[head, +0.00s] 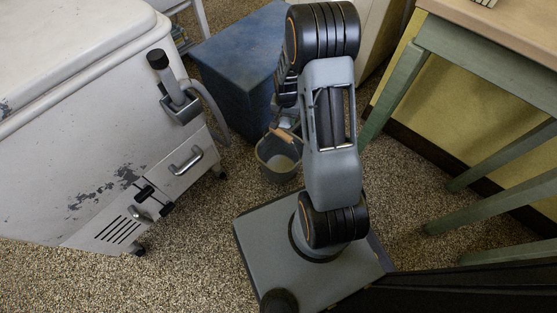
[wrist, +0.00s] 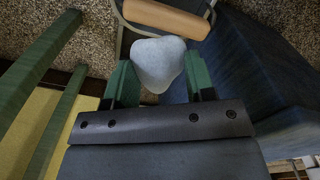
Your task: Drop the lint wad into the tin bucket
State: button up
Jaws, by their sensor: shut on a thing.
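The lint wad (wrist: 157,62), a pale grey rounded lump, sits between the green fingers of my gripper (wrist: 158,82) in the wrist view. My gripper is shut on it. The tin bucket (head: 279,168), grey with a wooden grip on its wire handle, stands on the floor in the head view. In the wrist view its wooden grip (wrist: 167,17) shows just beyond the wad. My arm hides part of the bucket's right side in the head view, and I cannot make out the wad there. How high the wad is above the bucket is unclear.
A worn white washer (head: 90,130) with a lever and drawer handle stands left of the bucket. A blue block (head: 235,65) stands behind the bucket. A green-legged wooden table (head: 490,70) is on the right by a yellow wall. Speckled floor is open at the front left.

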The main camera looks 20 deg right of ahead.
jog(key=o, duration=1)
notch_tip(320, 180, up, 14)
jog(key=p, duration=0.5)
jog(key=shift+p, duration=0.35)
jog(key=s+a+r+n+t+p, duration=0.1)
jog(key=s+r+p, duration=0.4)
jog(key=r+p, duration=0.5)
jog(key=s+a+r+n+t+p, duration=0.1)
jog(key=s+a+r+n+p, duration=0.2)
jog(key=r+p, duration=0.8)
jog(key=s+a+r+n+t+p, duration=0.1)
jog(key=s+a+r+n+p, duration=0.2)
jog(key=r, duration=2.3)
jog(key=s+a+p, duration=0.2)
jog(key=s+p, duration=0.3)
jog(key=p, duration=0.2)
jog(key=shift+a+r+t, duration=0.25)
jog(key=shift+a+t, duration=0.05)
jog(key=shift+a, duration=0.05)
